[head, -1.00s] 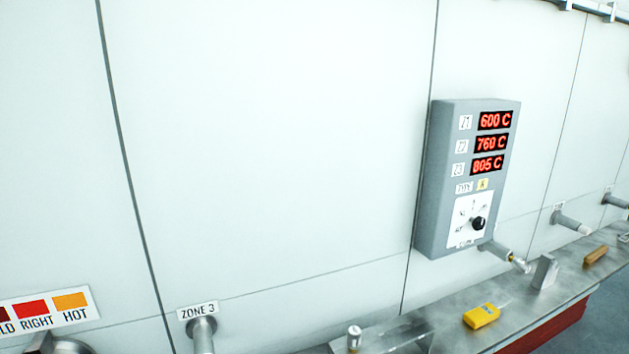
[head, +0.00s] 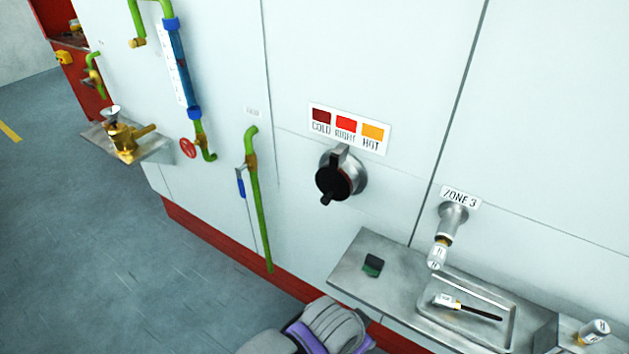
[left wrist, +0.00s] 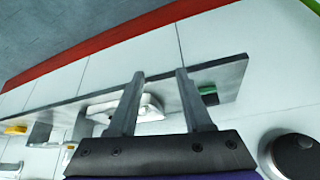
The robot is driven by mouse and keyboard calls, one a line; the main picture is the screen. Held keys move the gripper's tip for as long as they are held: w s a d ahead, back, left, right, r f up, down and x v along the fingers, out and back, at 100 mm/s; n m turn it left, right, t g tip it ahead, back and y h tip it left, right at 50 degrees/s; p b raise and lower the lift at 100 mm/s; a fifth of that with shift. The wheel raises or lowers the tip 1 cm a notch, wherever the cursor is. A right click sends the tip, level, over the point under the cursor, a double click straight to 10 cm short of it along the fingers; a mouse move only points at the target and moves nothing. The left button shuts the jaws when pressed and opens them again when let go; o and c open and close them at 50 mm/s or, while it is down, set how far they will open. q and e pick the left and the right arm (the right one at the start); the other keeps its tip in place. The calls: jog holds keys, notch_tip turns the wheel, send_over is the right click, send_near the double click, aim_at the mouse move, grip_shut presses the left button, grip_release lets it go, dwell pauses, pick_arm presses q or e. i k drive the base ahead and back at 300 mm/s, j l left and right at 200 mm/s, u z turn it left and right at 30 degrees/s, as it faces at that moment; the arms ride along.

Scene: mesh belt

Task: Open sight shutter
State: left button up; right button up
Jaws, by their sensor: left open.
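The sight shutter (head: 336,180) is a round black disc with a small tab at its lower edge. It covers the front of a short steel sight tube on the white wall, below a COLD / RIGHT / HOT colour label (head: 347,129). A dark round disc, apparently the shutter, shows at the lower right of the left wrist view (left wrist: 298,158). My left gripper (left wrist: 160,74) is open, with nothing held between its two fingers. It is apart from the disc, to its left in that view. In the head view its fingers are hidden; my arm shows at the bottom edge.
A steel shelf (head: 350,278) runs below the shutter to the right, with a green-black block (head: 373,265) and a recessed tray (head: 430,310) holding a brush-like tool (head: 470,308). A ZONE 3 tube (head: 448,228) projects above it. A green pipe (head: 258,205) stands left of the shutter.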

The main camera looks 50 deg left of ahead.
aim_at(334, 186)
jog(key=j+u, duration=0.1)
jog(key=u, duration=1.4)
jog(key=i+j+u, duration=0.1)
jog(key=j, duration=0.2)
jog(key=i+j, duration=0.15)
jog(key=j, duration=0.15)
jog(key=u, duration=0.05)
